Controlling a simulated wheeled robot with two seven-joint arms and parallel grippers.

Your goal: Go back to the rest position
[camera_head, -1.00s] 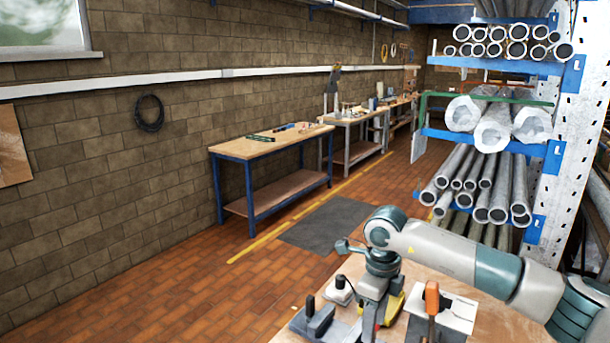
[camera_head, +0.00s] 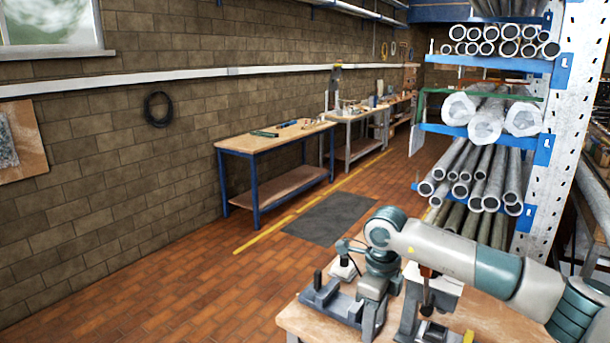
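My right arm comes in from the right and reaches over a wooden-topped table (camera_head: 490,322). My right gripper (camera_head: 371,322) points down near the table's left part. Its fingertips are small and partly lost against the things behind, so I cannot tell whether it is open or shut or holds anything. My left gripper is not in view. A grey block-like fixture (camera_head: 322,290) with a dark upright part is on the table, left of my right gripper. An orange-and-dark upright tool (camera_head: 427,292) stands to its right, partly hidden by my arm.
A rack (camera_head: 535,150) of metal pipes and bars stands behind my arm at the right. A blue-legged workbench (camera_head: 275,142) stands along the brick wall. A dark mat (camera_head: 330,218) lies on the tiled floor (camera_head: 190,280), which is open to the left.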

